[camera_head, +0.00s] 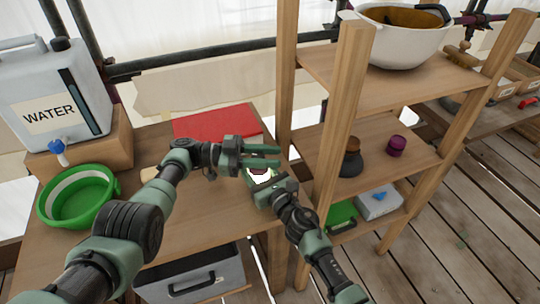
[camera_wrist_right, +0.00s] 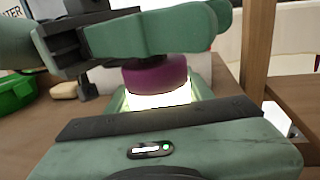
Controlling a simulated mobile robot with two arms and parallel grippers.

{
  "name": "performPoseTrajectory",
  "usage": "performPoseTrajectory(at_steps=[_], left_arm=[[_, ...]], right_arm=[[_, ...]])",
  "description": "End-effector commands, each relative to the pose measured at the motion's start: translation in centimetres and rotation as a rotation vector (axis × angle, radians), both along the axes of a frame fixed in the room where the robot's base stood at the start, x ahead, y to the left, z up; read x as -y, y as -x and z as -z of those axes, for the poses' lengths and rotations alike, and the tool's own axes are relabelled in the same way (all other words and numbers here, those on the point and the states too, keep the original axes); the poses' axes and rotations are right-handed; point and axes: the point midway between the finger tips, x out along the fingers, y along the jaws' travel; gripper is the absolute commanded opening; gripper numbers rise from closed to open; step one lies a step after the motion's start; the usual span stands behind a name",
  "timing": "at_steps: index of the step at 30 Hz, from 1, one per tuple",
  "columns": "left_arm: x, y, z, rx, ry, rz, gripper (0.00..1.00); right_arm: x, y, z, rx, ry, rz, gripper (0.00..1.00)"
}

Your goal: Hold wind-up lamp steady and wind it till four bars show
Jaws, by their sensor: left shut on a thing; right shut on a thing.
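The wind-up lamp (camera_head: 261,176) stands on the wooden table near its right end, its body glowing white. In the right wrist view the lit lamp body (camera_wrist_right: 160,99) shows below a purple knob (camera_wrist_right: 156,75). My left gripper (camera_head: 262,156) comes in from the left and is shut on the purple knob at the top; its fingers (camera_wrist_right: 150,38) hide the upper part. My right gripper (camera_head: 270,186) is shut on the lamp body from the near right side.
A red folder (camera_head: 215,122) lies behind the lamp. A green basin (camera_head: 80,195) and a water container (camera_head: 55,98) are at the left. A wooden shelf (camera_head: 340,130) rises close on the right. A grey crate (camera_head: 195,275) is below the table.

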Motion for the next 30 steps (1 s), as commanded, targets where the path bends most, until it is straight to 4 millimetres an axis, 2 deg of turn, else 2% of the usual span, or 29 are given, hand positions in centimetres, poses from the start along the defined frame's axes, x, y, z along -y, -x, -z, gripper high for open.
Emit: performPoseTrajectory(at_steps=[17, 18, 19, 20, 30], left_arm=[[0.32, 0.69, 0.34, -0.011, 0.0, 0.03, 0.0], [0.33, 0.71, 0.33, -0.011, 0.001, 0.03, 0.42], [0.33, 0.71, 0.32, -0.011, 0.001, 0.03, 0.5], [0.32, 0.69, 0.3, -0.011, 0.001, 0.029, 0.53], [0.22, 0.5, 0.02, -0.006, 0.003, 0.026, 0.53]], right_arm=[[-0.25, 0.11, 0.14, -0.002, -0.002, -0.005, 0.04], [-0.24, 0.09, 0.13, -0.002, -0.002, -0.004, 0.04], [-0.23, 0.08, 0.12, -0.002, -0.002, -0.004, 0.04], [-0.21, 0.07, 0.12, -0.002, -0.001, -0.004, 0.04], [-0.01, 0.03, 0.17, -0.003, 0.001, 0.0, 0.04]])
